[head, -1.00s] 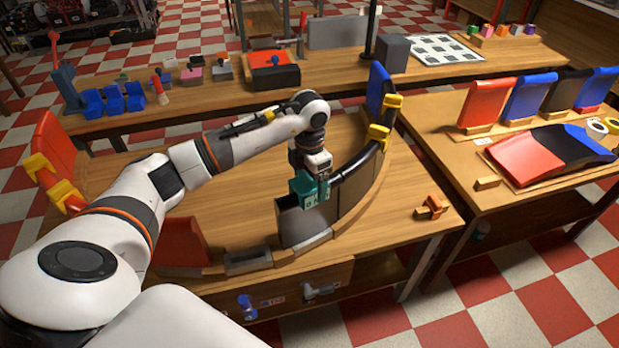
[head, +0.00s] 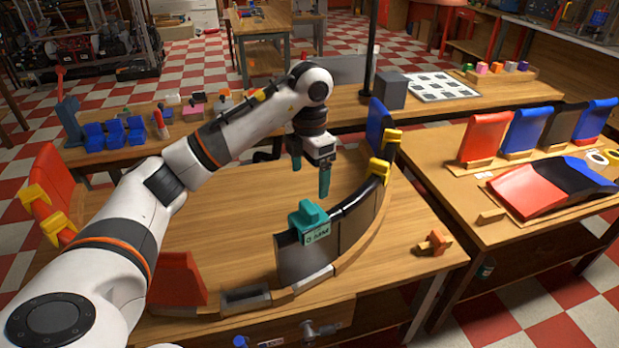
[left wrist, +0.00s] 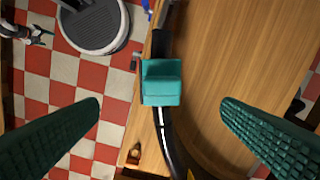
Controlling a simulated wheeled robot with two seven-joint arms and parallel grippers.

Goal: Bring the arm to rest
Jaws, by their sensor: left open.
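My left gripper (head: 311,180) is open and empty, its teal fingers pointing down above the wooden table (head: 235,225). A teal clamp block (head: 308,215) sits on the upper edge of the curved dark wall (head: 345,225), below and apart from the fingers. In the left wrist view the same teal block (left wrist: 162,82) shows between the two spread fingers (left wrist: 160,108), with nothing held. My left arm reaches in from the lower left, bent at a raised elbow. My right gripper is in neither view.
Yellow clamps (head: 379,168) sit farther along the curved wall, by a blue panel (head: 379,122). Red panels stand at the left (head: 55,180) and front left (head: 178,279). A small orange-brown piece (head: 434,243) lies at the right. The table's middle is clear.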

